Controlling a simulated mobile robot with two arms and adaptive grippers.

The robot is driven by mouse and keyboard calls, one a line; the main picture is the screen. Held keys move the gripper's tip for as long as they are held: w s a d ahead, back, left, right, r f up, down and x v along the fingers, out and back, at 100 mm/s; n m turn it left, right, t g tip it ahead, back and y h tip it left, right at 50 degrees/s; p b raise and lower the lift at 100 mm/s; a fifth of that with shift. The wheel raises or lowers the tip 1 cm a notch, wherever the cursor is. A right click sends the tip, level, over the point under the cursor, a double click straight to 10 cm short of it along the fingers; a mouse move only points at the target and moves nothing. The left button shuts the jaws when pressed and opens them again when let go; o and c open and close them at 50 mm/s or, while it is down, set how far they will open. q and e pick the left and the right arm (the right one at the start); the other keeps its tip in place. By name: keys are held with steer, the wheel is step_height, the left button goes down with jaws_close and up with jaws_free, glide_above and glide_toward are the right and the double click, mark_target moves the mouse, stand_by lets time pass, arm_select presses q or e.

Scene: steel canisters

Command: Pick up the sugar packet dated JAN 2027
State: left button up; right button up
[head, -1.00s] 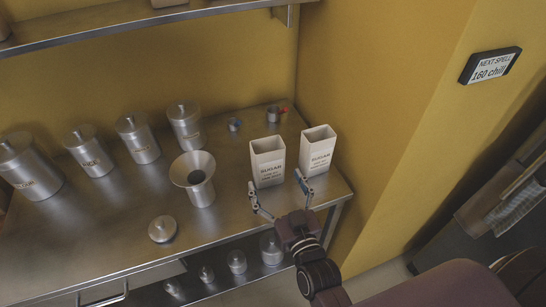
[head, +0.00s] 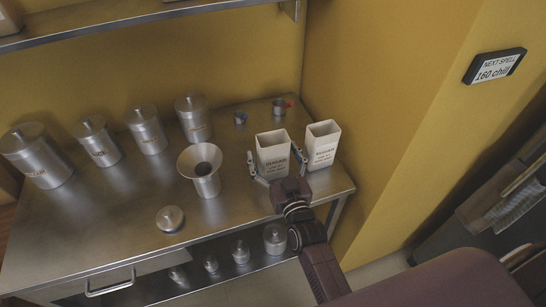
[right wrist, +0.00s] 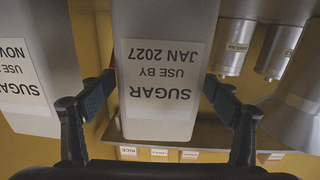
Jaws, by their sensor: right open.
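Two white sugar packets stand upright at the right end of the steel table. The left one in the head view (head: 272,160) reads SUGAR, USE BY JAN 2027 in the right wrist view (right wrist: 160,80), where it appears upside down. The other packet (head: 322,146) stands just right of it; its label in the right wrist view (right wrist: 25,80) begins NOV, the rest cut off. My right gripper (head: 273,152) is open, with one finger on each side of the JAN 2027 packet; I cannot tell whether they touch it. My left gripper is not in view.
A steel funnel-shaped vessel (head: 203,170) stands left of the packets. Several lidded canisters (head: 146,130) line the back. Two small cups (head: 279,107) sit behind the packets, and a loose lid (head: 170,219) lies at the front. A yellow wall is to the right.

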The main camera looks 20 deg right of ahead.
steer(key=c, duration=1.4)
steer(key=shift+r, duration=0.15)
